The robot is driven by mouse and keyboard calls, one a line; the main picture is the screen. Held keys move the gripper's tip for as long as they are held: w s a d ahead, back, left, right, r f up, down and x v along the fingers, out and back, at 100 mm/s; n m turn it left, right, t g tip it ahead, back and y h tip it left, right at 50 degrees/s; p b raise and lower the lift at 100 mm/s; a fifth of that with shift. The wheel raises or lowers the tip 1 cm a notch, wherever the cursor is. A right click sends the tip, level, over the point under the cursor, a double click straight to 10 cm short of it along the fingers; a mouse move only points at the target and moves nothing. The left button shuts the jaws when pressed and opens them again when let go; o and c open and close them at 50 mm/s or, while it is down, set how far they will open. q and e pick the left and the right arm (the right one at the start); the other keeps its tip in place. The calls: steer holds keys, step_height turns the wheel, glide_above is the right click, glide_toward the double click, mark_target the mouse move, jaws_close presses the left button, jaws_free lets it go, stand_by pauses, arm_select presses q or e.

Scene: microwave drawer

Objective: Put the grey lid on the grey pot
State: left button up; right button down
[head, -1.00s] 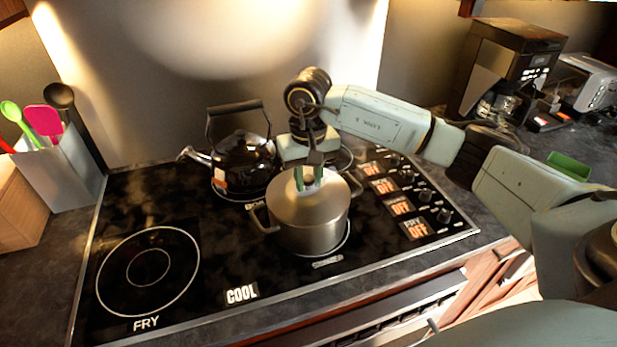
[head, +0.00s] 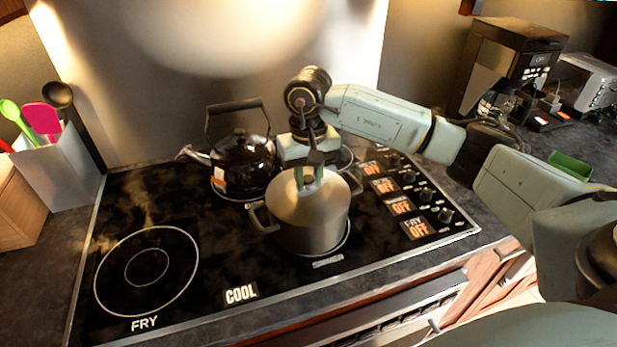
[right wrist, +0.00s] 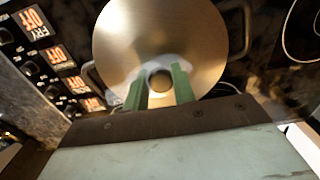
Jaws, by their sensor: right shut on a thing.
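The grey pot (head: 312,234) stands upright on the right front burner, with a handle on each side. The grey lid (head: 291,207) lies over the pot's mouth and looks level, with no clear gap at the rim. In the right wrist view the lid (right wrist: 155,35) fills the top middle, and its round knob (right wrist: 160,81) is between my fingers. My right gripper (head: 308,180) comes down from above and is shut on the lid's knob; it also shows in the right wrist view (right wrist: 160,90). My left gripper is not in view.
A black kettle (head: 243,158) stands close behind the pot on the left. Control knobs (head: 424,195) line the stove's right side. The FRY burner (head: 147,268) is empty. A utensil holder (head: 62,175) stands far left, a coffee maker (head: 505,65) back right.

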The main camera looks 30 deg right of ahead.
steer(key=c, duration=0.6)
jaws_free()
steer(key=shift+r, duration=0.1)
steer(key=shift+r+p, duration=1.8)
steer(key=shift+r, duration=1.65)
